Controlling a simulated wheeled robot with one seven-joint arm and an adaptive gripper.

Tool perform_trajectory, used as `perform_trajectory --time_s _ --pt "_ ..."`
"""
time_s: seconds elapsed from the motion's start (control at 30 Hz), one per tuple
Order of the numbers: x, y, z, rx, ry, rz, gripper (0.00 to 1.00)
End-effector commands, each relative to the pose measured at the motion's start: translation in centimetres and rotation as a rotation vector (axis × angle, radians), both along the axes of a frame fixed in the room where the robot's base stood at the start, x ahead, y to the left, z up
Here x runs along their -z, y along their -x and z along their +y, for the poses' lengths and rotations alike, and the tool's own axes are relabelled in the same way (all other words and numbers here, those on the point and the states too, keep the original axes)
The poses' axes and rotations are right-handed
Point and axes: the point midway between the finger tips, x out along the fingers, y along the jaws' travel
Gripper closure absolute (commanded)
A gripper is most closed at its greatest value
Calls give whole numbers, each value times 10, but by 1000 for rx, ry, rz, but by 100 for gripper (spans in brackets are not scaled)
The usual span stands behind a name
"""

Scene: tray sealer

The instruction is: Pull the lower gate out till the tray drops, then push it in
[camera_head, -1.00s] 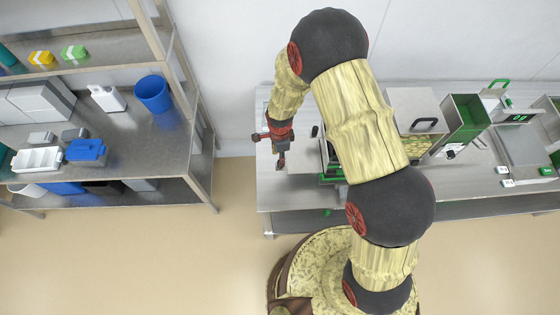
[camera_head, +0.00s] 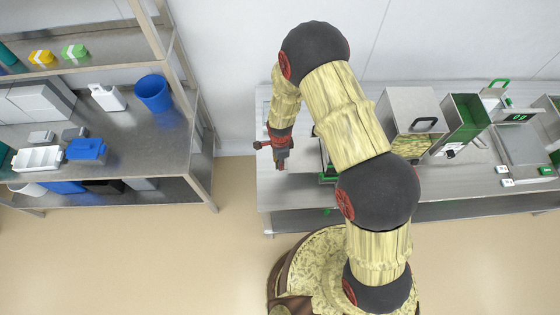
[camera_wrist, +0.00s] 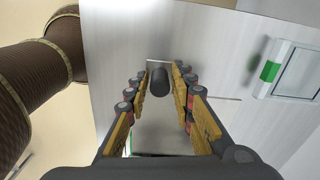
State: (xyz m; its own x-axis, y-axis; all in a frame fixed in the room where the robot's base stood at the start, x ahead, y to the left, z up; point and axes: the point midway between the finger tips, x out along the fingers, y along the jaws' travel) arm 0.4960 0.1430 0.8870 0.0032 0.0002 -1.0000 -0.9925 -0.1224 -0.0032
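My gripper (camera_head: 281,162) hangs over the left end of the steel bench in the head view. In the wrist view, the fingers of my gripper (camera_wrist: 160,74) are apart. A black rounded knob (camera_wrist: 160,86) shows between the fingertips with a gap on each side; I cannot tell whether it belongs to the lower gate. A thin plate edge lies behind it. A green and dark fixture (camera_head: 327,160) shows partly beside my arm, which hides most of it. I cannot make out a tray or either gate.
A steel box with a black handle (camera_head: 424,125) and a green-walled bin (camera_head: 464,118) stand on the bench right of my arm. In the wrist view, a frame with a green clip (camera_wrist: 272,71) lies at right. A steel shelf (camera_head: 172,145) stands at left, with floor between.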

Motion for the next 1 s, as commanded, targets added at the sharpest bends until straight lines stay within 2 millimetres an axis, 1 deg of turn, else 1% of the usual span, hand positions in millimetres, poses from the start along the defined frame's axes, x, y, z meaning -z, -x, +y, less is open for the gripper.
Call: perform_trajectory --time_s 0.03,0.3,0.4,0.9,1.0 --pt "0 0 0 0 0 0 80" --pt "0 0 0 0 0 0 96" --pt "0 0 0 0 0 0 100" --pt "0 -1 0 0 0 -1 100" --pt "0 -1 -4 2 0 -1 100"
